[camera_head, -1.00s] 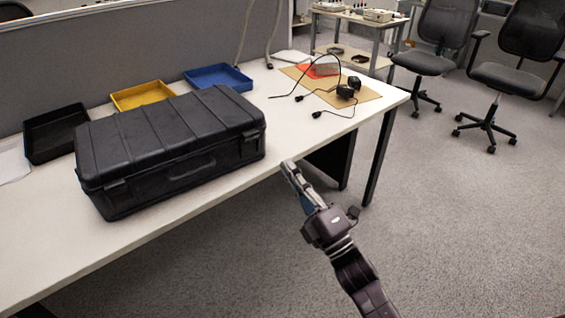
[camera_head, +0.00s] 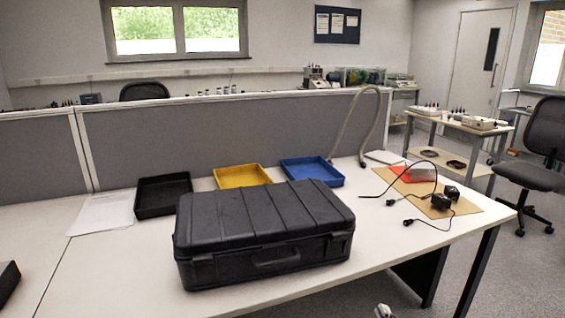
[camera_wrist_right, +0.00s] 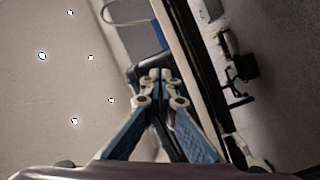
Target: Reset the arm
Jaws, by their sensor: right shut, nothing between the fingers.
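My right gripper shows in the right wrist view (camera_wrist_right: 160,76) with its blue-sided fingers closed together and nothing between them. In the head view only the tip of the right gripper (camera_head: 383,311) shows at the bottom edge, in front of the table (camera_head: 330,293). It is apart from the closed black case (camera_head: 265,235), which lies on the table. My left gripper is not seen.
Behind the case stand a black tray (camera_head: 162,196), a yellow tray (camera_head: 242,177) and a blue tray (camera_head: 312,171). Black cabled adapters (camera_head: 440,201) lie on a tan board (camera_head: 466,206) at right. A grey partition (camera_head: 200,140) closes the back. Floor shows at right.

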